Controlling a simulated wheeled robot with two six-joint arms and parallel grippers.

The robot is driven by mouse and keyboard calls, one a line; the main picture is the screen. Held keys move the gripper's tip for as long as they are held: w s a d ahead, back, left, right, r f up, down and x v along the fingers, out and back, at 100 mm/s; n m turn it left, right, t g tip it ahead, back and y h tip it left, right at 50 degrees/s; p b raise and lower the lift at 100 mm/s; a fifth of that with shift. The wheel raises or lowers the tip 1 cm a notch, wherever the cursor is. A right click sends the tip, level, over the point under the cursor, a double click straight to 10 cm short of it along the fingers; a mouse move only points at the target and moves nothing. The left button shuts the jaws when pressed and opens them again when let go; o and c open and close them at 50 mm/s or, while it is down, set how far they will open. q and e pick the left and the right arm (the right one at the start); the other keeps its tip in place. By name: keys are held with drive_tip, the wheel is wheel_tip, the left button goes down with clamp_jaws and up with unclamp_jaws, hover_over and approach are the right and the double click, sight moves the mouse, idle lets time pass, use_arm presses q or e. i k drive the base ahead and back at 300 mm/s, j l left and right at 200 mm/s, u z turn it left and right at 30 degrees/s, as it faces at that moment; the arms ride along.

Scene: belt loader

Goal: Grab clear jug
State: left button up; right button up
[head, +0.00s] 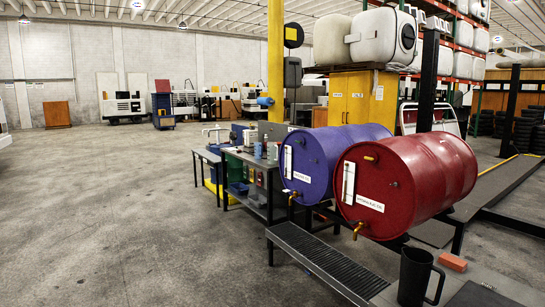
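A dark grey jug (413,279) with a handle on its right side stands upright at the bottom right of the head view, in front of the red drum. It looks dark, not clear, and its base is close to the picture's lower edge. I make out no clearly transparent jug. Neither of my grippers is in view.
A red drum (427,180) and a blue drum (325,160) lie on a rack with taps over a black grated tray (325,262). An orange block (453,262) lies right of the jug. A workbench (245,160) stands left of the drums. Open concrete floor (120,220) fills the left.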

sight(272, 148)
drive_tip(key=i+u, duration=0.25)
drive_tip(key=i, duration=0.8)
drive_tip(key=i+u, duration=0.25)
drive_tip(key=i, duration=0.85)
drive_tip(key=i+z, duration=0.1)
drive_tip(key=i, duration=1.95)
